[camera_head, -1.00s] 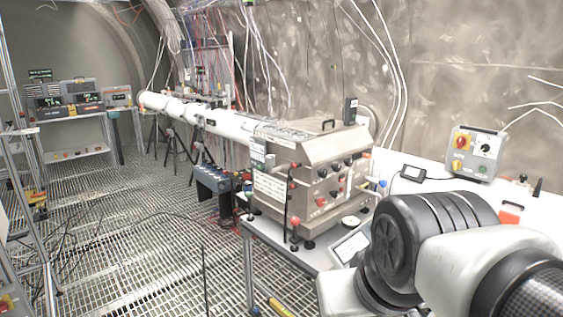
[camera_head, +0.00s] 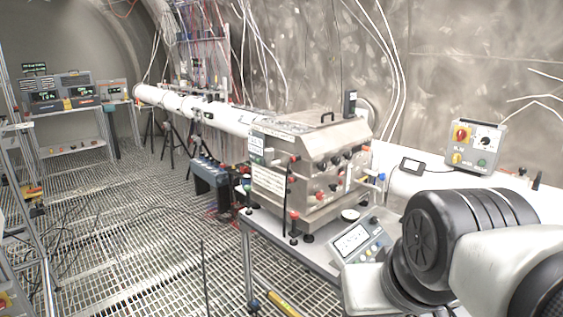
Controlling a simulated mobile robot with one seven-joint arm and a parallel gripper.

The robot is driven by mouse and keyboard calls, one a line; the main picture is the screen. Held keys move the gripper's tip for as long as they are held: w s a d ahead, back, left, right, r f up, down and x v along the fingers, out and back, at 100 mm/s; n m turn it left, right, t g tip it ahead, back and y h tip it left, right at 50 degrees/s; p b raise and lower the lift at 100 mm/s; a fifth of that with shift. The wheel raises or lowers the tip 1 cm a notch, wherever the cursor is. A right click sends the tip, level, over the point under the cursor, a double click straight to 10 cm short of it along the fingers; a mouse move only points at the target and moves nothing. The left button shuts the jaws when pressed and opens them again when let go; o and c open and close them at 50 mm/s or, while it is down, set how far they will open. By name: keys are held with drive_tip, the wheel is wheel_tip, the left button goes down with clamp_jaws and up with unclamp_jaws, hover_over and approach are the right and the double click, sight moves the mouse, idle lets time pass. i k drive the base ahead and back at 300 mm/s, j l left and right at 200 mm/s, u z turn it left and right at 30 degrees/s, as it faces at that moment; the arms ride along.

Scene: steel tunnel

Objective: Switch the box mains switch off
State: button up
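A grey control box (camera_head: 474,148) sits at the back right, behind the table with the steel chamber. The red knob's exact angle is too small to tell. My arm links fill the lower right, in front of the box and below it in the picture. My gripper is not in view.
A steel chamber (camera_head: 322,150) with many fittings stands on a table. A panel with a screen (camera_head: 352,240) is at its front corner, close to my arm. A small black-framed display (camera_head: 411,166) stands left of the box. Open grating floor (camera_head: 140,220) lies to the left.

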sight(319, 195)
drive_tip(key=i+z, duration=0.15)
drive_tip(key=i, duration=1.25)
